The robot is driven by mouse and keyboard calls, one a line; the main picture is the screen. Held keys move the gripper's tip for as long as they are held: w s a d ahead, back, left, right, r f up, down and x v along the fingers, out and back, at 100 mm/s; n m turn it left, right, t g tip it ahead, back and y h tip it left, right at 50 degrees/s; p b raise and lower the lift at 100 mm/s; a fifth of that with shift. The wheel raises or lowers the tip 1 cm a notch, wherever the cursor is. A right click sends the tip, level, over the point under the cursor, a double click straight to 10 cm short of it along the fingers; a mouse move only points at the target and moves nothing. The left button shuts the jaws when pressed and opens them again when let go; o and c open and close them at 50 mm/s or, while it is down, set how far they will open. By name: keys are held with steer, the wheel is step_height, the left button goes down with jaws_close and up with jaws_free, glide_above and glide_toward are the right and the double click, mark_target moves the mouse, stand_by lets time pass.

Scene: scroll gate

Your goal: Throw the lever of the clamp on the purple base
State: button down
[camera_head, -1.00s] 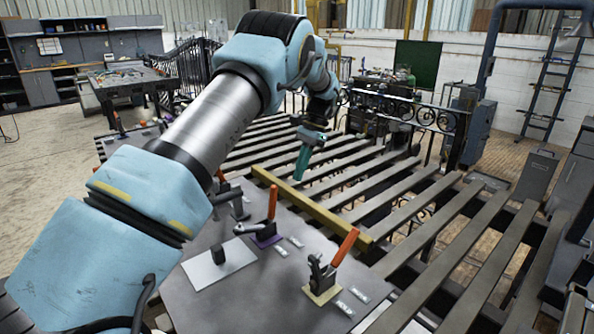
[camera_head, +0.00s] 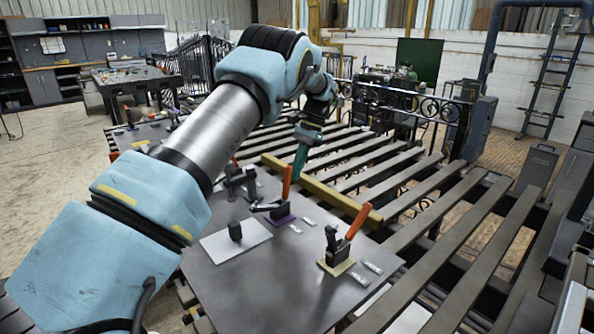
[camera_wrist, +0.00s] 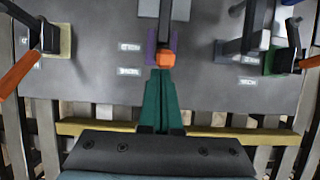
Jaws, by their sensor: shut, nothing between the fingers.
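The purple base (camera_head: 281,220) lies on the grey table and carries a dark clamp. The clamp's orange lever (camera_head: 287,182) stands up, tilted slightly to the right. In the wrist view the purple base (camera_wrist: 151,46) shows beside the lever's orange end (camera_wrist: 166,58), seen almost end-on. My gripper (camera_head: 297,178) has teal fingers, shut and empty, pointing down just right of the lever's top in the head view. In the wrist view its fingertips (camera_wrist: 161,72) appear right at the lever's end. I cannot tell whether they touch it.
A clamp on a tan base (camera_head: 336,266) with an orange lever stands nearer, to the right. Another clamp (camera_head: 240,182) stands behind, partly hidden by my arm. A light plate (camera_head: 235,243) lies in front. A yellow bar (camera_head: 325,196) runs along the table's far edge.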

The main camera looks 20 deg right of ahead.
steer(key=shift+a, duration=0.1)
steer(key=a+h+b, duration=0.1)
steer(key=b, duration=0.1)
steer(key=a+h+b, duration=0.1)
steer(key=b, duration=0.1)
steer(key=s+a+t+h+b, duration=0.1)
steer(key=b, duration=0.1)
steer(key=shift+a+r+h, duration=0.25)
steer(key=shift+r+h, duration=0.05)
steer(key=shift+s+a+r, duration=0.2)
steer(key=shift+s+a, duration=0.05)
steer(key=shift+a, duration=0.4)
steer(key=shift+d+r, duration=0.15)
steer(key=w+d+r+p, duration=0.2)
steer(key=d, duration=0.2)
step_height(320, 180, up, 9)
steer(key=b, duration=0.2)
glide_above(286, 175)
steer(key=d, duration=0.3)
steer(key=shift+w+a+f, duration=0.1)
steer(key=shift+w+a, duration=0.15)
steer(key=shift+w, duration=0.1)
